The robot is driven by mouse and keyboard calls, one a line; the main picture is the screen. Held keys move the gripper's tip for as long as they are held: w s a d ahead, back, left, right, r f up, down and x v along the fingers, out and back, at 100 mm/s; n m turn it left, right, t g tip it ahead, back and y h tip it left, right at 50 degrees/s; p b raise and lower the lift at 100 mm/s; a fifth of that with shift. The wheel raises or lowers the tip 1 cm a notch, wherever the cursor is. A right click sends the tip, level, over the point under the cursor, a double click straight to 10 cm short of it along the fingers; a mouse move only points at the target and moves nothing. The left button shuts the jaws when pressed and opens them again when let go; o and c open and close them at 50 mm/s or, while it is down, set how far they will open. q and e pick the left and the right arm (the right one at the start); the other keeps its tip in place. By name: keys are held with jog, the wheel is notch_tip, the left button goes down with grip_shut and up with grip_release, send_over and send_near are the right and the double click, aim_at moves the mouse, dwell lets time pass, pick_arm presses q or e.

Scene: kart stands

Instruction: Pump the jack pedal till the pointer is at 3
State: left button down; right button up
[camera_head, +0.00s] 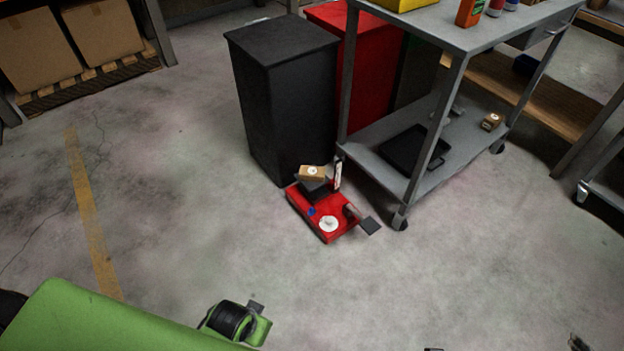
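The red jack (322,212) stands on the floor near the middle of the view, in front of the black cabinet. Its dark pedal (370,225) sticks out at the right side, clear of the floor as far as I can tell. A round white disc (328,224) and a small blue spot are on its red base. A small brown box (312,173) rests on the dark lifting part. An upright white scale (337,174) stands beside the box; its marks and pointer are too small to read. Neither gripper can be made out; small dark bits at the bottom edge are unclear.
A black cabinet (284,100) stands close behind the jack, with a red cabinet (376,60) beside it. A grey wheeled cart (455,160) stands close at right, one caster near the pedal. Floor in front of the jack is clear. Cardboard boxes (102,30) sit far left.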

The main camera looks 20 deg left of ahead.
grip_shut()
dwell(1.0)
